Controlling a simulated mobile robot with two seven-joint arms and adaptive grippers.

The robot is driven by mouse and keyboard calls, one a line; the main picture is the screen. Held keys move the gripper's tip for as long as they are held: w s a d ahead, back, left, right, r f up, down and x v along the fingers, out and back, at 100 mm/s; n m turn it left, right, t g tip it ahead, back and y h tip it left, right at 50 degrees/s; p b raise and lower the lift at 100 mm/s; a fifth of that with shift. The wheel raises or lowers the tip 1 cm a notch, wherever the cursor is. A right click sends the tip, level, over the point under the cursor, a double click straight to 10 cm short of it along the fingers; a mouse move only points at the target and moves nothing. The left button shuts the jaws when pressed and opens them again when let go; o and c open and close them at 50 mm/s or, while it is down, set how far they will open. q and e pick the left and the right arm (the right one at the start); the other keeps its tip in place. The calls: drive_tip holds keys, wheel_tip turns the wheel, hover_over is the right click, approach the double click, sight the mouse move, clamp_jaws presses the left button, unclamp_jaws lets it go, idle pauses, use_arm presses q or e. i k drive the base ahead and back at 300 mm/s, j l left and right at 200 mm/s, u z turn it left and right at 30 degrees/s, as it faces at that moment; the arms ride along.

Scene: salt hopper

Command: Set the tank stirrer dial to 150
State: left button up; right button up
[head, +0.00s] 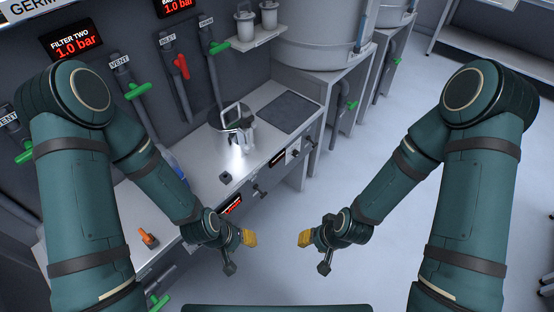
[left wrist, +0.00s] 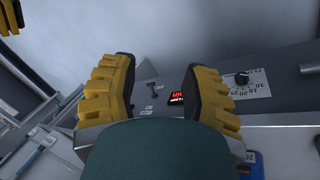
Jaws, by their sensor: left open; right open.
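My left gripper (head: 240,253) is open and empty in front of the bench. Its two yellow-padded fingers stand wide apart in the left wrist view (left wrist: 158,98). My right gripper (head: 312,254) is open and empty over the floor, right of the left one. A dark round dial with a printed number scale (left wrist: 242,78) shows on the panel in the left wrist view, right of the left gripper's fingers and apart from them. I cannot tell whether it is the tank stirrer dial; its setting is too small to read. A red-lit display (left wrist: 178,98) sits between the fingers in that view.
The bench (head: 210,190) carries a shiny metal device (head: 235,125) and an orange-handled valve (head: 148,238). Small knobs (head: 259,190) stick out from its front. Green and red pipe handles (head: 181,67) line the wall. Large tanks (head: 325,35) stand behind; the floor (head: 385,130) is clear.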

sight(295, 154)
drive_tip(key=i+l+z, duration=0.3)
drive_tip(key=i+l, duration=0.2)
drive_tip(key=i+l+z, duration=0.3)
drive_tip(key=i, duration=0.3)
